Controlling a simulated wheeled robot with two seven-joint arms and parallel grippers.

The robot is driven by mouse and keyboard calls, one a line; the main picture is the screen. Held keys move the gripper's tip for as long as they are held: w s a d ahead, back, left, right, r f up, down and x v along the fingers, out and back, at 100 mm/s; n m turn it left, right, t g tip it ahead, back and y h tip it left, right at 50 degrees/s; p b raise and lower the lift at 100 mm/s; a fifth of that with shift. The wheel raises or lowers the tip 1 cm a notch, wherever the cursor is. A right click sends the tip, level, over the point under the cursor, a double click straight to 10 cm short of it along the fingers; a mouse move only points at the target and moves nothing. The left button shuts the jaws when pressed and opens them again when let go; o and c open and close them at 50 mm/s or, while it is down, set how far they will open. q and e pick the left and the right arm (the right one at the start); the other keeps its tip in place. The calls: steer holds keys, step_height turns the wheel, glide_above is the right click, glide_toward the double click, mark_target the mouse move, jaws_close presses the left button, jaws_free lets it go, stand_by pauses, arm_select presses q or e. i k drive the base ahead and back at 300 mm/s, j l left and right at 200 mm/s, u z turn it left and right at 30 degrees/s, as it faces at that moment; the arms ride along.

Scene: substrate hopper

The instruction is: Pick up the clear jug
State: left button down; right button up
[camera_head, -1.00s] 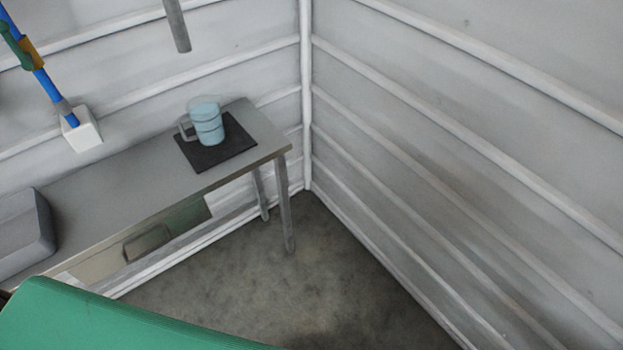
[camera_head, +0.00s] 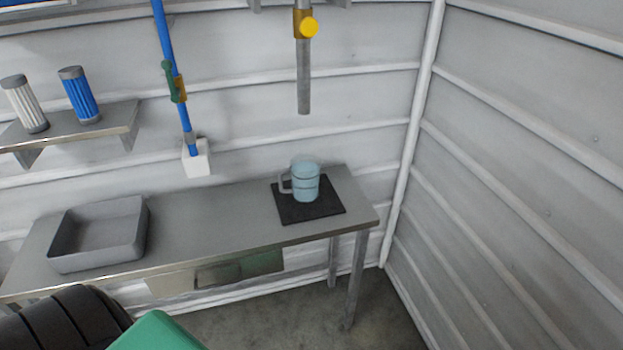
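The clear jug (camera_head: 306,182) is a bluish see-through vessel with a handle on its left side. It stands upright on a black mat (camera_head: 325,209) near the right end of a metal table (camera_head: 215,221). Neither of my grippers is in view, and nothing touches the jug.
A grey basin (camera_head: 142,232) is on the table's left. A blue pipe (camera_head: 171,62) with a green lever ends at a white block (camera_head: 197,160). A shelf (camera_head: 118,122) holds two cartridges.

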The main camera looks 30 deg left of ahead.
mark_target(305, 169)
steer(key=i+u, duration=0.15)
steer(key=u, duration=0.3)
steer(key=i+l+u, duration=0.1)
steer(key=u, duration=0.35)
steer(key=i+l+u, duration=0.15)
steer(key=u, duration=0.25)
steer(key=i, duration=0.05)
